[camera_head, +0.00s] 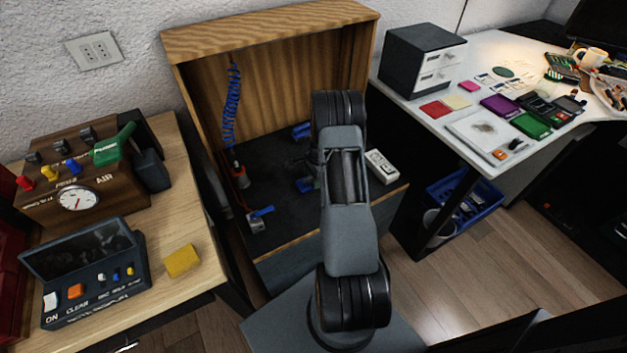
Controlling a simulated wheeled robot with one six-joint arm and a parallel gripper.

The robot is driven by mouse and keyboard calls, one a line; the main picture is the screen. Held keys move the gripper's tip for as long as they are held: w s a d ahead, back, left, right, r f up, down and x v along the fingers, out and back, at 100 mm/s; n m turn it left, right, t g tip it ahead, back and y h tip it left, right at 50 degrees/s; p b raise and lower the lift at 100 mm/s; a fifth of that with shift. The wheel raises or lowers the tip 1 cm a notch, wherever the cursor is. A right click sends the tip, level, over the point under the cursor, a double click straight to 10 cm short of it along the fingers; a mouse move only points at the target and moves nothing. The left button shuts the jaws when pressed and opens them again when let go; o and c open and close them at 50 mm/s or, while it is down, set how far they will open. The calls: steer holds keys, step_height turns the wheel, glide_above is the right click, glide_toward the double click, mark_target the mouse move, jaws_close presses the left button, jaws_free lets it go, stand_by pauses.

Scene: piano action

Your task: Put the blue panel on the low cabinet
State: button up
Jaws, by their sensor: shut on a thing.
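My gripper (299,162) is over the dark floor of the wooden booth, small and mostly hidden behind my own arm. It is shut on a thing. Blue bits show on either side of it; they may be the blue panel (305,185), but its outline is hidden and I cannot be sure. The low cabinet, as I take it, is the light wood-topped unit (195,205) at the left, apart from the gripper.
A yellow piece (183,261), a dark console (90,270) and a brown gauge box (85,190) occupy the wood top. The booth (270,28) holds a blue coiled hose (231,110) and a blue-handled tool (258,218). A white desk (415,103) is at right.

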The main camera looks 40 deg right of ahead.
steer(key=shift+f, duration=0.4)
steer(key=shift+f, duration=0.15)
steer(key=o, duration=1)
step_height(320, 180, up, 12)
steer(key=d+p, duration=0.2)
steer(key=s+a+r+n, duration=0.1)
steer(key=a+r+n, duration=0.4)
steer(key=a+r, duration=0.35)
steer(key=s+a+r+n+t, duration=0.1)
steer(key=s+a+r+n, duration=0.2)
steer(key=s+a+n, duration=0.1)
steer(key=s+a+r+n+t+h, duration=0.1)
steer(key=s+a+r+n, duration=0.3)
steer(key=s+a, duration=0.3)
steer(key=s+a+r+n, duration=0.4)
steer(key=s+a+n, duration=0.1)
steer(key=n, duration=0.1)
steer(key=shift+s+a+t+h, duration=0.25)
steer(key=shift+a+t+h, duration=0.1)
steer(key=shift+t+h, duration=0.05)
